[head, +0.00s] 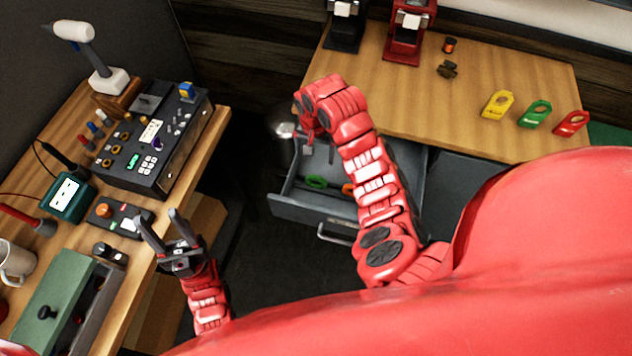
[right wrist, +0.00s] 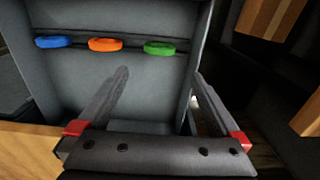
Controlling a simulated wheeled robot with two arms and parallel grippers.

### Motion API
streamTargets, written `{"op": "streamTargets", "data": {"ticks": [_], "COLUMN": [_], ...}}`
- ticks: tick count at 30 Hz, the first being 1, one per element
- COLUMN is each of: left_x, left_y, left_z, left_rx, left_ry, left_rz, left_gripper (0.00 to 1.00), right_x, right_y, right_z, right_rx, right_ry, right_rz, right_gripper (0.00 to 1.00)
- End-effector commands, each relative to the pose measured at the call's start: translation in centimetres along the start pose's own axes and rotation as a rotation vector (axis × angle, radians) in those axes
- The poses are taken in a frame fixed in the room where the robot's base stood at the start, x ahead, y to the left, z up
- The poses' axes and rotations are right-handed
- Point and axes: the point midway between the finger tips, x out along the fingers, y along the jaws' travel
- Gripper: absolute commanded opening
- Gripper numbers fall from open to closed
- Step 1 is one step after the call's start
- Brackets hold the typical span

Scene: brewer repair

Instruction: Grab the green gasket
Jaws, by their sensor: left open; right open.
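The green gasket (head: 316,182) lies in the open grey drawer (head: 300,209) below the right-hand table. In the right wrist view the green gasket (right wrist: 159,48) is the rightmost of three rings in a row, beside an orange gasket (right wrist: 105,44) and a blue gasket (right wrist: 53,41). My right gripper (right wrist: 160,78) is open and empty, its fingers pointing toward the drawer with the green gasket beyond and between them. In the head view my right arm partly covers the drawer. My left gripper (head: 157,216) is open and empty near the left workbench edge.
Yellow (head: 497,105), green (head: 535,114) and red (head: 571,123) tags stand on the right-hand table (head: 470,130). A black control box (head: 150,140), a teal meter (head: 68,197) and a mug (head: 16,262) stand on the left bench. Dark floor is clear between the furniture.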

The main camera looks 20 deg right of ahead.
Motion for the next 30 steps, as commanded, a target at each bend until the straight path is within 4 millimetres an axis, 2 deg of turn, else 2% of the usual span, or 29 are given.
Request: {"op": "streamTargets", "data": {"ticks": [1,9,15,19,23,30], "left_x": [-1.0,-5.8,-7.7,-7.8,-6.9,-5.4], "left_y": [0.1,0.3,0.4,0.4,0.3,0.3], "left_z": [0.2,1.0,1.3,1.3,1.2,0.9], "left_rx": [0.000,0.000,0.000,0.000,0.000,0.000], "left_ry": [0.000,0.000,0.000,0.000,0.000,0.000], "left_rz": [0.000,0.000,0.000,0.000,0.000,0.000], "left_gripper": [0.50,0.50,0.50,0.50,0.50,0.50], "right_x": [1.5,8.3,11.0,11.4,11.9,14.7], "right_y": [0.0,-0.1,-0.1,-0.1,0.0,0.1], "right_z": [0.0,-0.1,-0.1,-0.2,-0.1,-0.3], "right_rx": [0.001,0.000,-0.001,0.000,-0.001,-0.001], "right_ry": [-0.003,0.001,0.003,0.005,-0.002,0.000], "right_rz": [-0.002,-0.006,-0.006,-0.005,0.000,-0.002], "right_gripper": [1.00,1.00,1.00,1.00,1.00,1.00]}}
